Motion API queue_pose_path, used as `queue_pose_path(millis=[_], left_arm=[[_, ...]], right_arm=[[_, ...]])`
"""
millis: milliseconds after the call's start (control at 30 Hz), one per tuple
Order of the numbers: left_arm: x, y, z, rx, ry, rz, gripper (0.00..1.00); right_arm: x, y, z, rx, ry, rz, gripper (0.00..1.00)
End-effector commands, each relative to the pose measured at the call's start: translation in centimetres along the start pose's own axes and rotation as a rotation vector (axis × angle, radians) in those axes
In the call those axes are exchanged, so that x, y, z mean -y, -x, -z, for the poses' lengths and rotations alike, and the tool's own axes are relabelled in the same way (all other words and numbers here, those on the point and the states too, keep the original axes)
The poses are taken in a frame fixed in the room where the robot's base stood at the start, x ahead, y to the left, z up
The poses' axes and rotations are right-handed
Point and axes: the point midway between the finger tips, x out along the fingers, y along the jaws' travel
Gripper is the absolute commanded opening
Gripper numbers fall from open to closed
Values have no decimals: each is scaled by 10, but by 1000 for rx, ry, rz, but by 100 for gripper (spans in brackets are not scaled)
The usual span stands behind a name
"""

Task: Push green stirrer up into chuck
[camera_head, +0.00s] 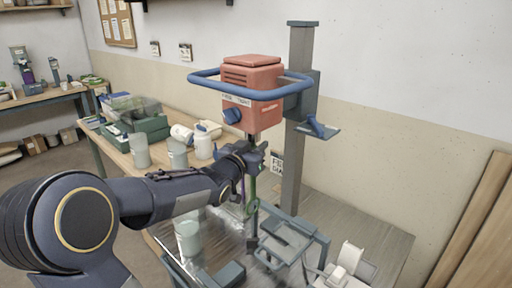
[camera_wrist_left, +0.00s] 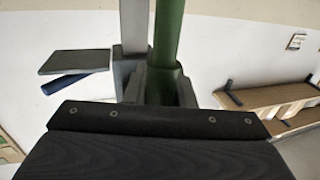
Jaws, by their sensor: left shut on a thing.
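The green stirrer (camera_head: 250,192) hangs upright under the red mixer head (camera_head: 252,92). My left gripper (camera_head: 250,164) is shut on its shaft, just below the head. In the left wrist view the green shaft (camera_wrist_left: 168,35) stands between the fingers (camera_wrist_left: 165,85) of my left gripper. The chuck under the head is small and partly hidden by my gripper, so I cannot tell whether the shaft top is inside it. The stirrer's lower end shows near a blue-grey frame (camera_head: 290,246). My right gripper is not in view.
A blue ring handle (camera_head: 204,82) surrounds the mixer head, and a grey column (camera_head: 297,150) stands right behind it. A pale cup (camera_head: 188,238) stands left of the stirrer. Pale containers (camera_head: 177,153) and green crates (camera_head: 140,135) stand on the wooden table behind my arm.

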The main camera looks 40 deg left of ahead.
Motion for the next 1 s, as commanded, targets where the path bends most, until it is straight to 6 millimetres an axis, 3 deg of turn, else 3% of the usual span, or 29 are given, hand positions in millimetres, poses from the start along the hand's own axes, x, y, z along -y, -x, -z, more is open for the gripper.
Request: queue_pose_path(millis=[800,833,1000], left_arm=[[0,0,8,-2,0,0,0],[0,0,8,-2,0,0,26],[0,0,8,-2,0,0,48]], right_arm=[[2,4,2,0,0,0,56],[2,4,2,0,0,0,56],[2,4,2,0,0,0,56]])
